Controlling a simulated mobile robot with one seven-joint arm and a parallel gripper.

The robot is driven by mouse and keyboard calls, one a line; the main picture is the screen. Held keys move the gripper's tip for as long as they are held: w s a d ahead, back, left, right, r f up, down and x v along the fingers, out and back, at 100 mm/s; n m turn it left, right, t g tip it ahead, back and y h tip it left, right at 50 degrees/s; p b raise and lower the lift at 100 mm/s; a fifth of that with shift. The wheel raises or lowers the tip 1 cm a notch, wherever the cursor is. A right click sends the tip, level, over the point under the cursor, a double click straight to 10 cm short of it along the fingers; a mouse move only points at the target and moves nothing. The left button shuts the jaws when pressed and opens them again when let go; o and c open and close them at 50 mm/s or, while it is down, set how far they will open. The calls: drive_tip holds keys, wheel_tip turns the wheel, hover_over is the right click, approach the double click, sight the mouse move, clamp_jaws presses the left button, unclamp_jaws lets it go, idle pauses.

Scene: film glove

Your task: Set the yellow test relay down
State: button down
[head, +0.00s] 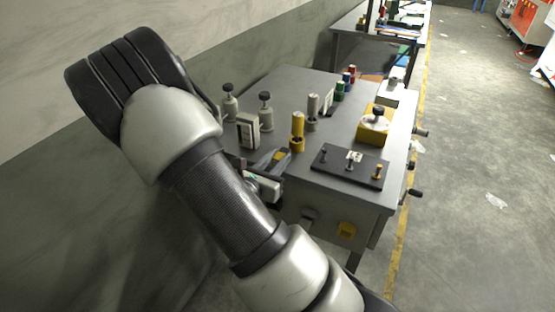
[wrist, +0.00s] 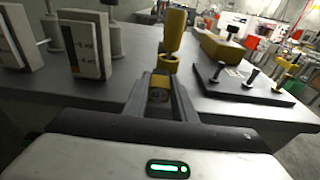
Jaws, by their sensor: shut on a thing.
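My gripper (head: 270,160) is at the near left edge of the grey bench, partly hidden behind my arm in the head view. In the wrist view its two dark fingers (wrist: 160,82) are closed on a small yellow block, which looks like the yellow test relay (wrist: 159,95). A bit of its yellow shows between the fingers in the head view (head: 279,156). I cannot tell whether the relay touches the bench top. A yellow upright post (head: 297,128) stands just beyond the fingertips; it also shows in the wrist view (wrist: 174,35).
The grey bench (head: 300,85) holds a dark plate with three pegs (head: 335,168) at right and a yellow block with a black knob (head: 372,130) behind it. Pale upright boxes (head: 247,131) and knobbed weights (head: 266,115) stand left. Several coloured spools (head: 345,80) stand farther back.

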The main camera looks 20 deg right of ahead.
drive_tip(key=c, duration=1.5)
unclamp_jaws()
drive_tip(key=shift+f, duration=0.15)
drive_tip(key=shift+o, duration=0.2)
